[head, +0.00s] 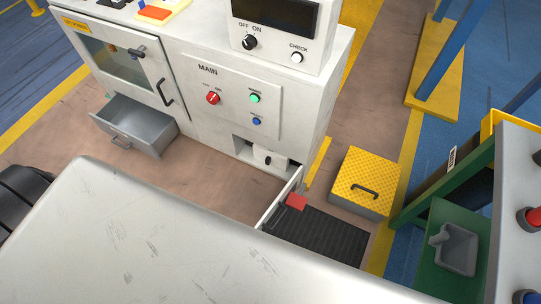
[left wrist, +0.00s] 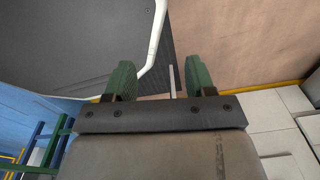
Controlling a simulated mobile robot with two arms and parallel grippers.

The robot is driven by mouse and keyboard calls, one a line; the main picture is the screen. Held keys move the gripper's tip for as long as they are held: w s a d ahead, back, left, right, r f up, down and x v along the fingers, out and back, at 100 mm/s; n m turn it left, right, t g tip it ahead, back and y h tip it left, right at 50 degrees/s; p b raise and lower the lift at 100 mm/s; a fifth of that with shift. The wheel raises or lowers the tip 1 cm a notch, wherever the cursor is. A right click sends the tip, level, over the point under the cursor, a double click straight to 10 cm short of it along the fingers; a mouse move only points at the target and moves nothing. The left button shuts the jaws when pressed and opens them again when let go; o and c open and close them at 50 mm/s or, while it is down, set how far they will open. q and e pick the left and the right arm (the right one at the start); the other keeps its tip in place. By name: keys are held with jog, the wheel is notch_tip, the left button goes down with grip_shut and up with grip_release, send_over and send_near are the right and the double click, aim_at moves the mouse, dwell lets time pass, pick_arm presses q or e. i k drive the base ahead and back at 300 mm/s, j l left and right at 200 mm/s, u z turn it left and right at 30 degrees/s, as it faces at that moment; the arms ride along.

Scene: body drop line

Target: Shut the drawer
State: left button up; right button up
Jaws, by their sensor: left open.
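A grey metal drawer (head: 150,135) sticks out, open and empty-looking, from the lower left of the white cabinet (head: 190,125) in the head view. It has a small bar handle on its front, facing the lower left. My left gripper (left wrist: 160,83) shows in the left wrist view with its two green fingers spread apart. A thin pale upright edge shows between the fingers; I cannot tell whether they touch it. I cannot make out the grey drawer in the left wrist view. Neither gripper shows in the head view.
A large scuffed pale surface (head: 190,245) fills the foreground. A glazed cabinet door stands above the drawer. Brown floor in front of the drawer is bare.

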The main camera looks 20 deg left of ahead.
aim_at(147, 130)
jog(key=u, duration=2.05)
jog(key=i+j+z, duration=0.1)
jog(key=z, duration=0.25)
jog(key=i+j+z, duration=0.1)
jog(key=z, duration=0.25)
jog(key=i+j+z, duration=0.15)
jog(key=z, duration=0.15)
